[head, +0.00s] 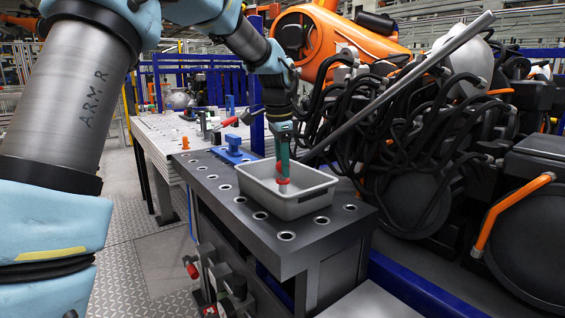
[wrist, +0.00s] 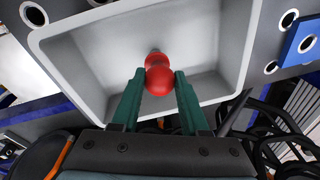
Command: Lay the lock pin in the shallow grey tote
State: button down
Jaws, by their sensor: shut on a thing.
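The lock pin shows a round red knob (wrist: 158,76) between my green fingertips in the wrist view, with a short grey tip beyond it. In the head view its red part (head: 283,184) shows just below my gripper (head: 282,176). My gripper (wrist: 159,84) is shut on the lock pin. The shallow grey tote (head: 318,198) stands on the dark bench top, and my gripper reaches down inside its outline. In the wrist view the tote (wrist: 215,38) lies under the pin and looks empty otherwise. I cannot tell whether the pin touches the tote floor.
The dark bench top (head: 335,234) has a row of round holes. A blue fixture (head: 233,150) stands behind the tote. Black cables and a grey bar (head: 400,85) crowd the right side. Bench top is free in front of the tote.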

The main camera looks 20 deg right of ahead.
jog(key=shift+f, duration=0.15)
jog(key=shift+c, duration=2)
grip_release()
notch_tip(320, 180, up, 12)
jog(key=s+a+b, duration=0.1)
jog(key=b, duration=0.1)
jog(key=w+a+f+n, duration=0.1)
jog(key=a+f+n, duration=0.4)
jog(key=a, duration=0.4)
jog(key=a+f+n, duration=0.3)
jog(key=a+f, duration=0.5)
jog(key=a, duration=0.1)
jog(key=s+a+f+n, duration=0.5)
jog(key=s+a, duration=0.1)
jog(key=a, duration=0.3)
jog(key=s+a+f+n+y, duration=0.1)
jog(key=s+a+f+n, duration=0.4)
jog(key=a, duration=0.4)
jog(key=shift+s+a+f, duration=0.2)
jog(key=shift+s+f, duration=0.3)
jog(key=shift+f, duration=0.3)
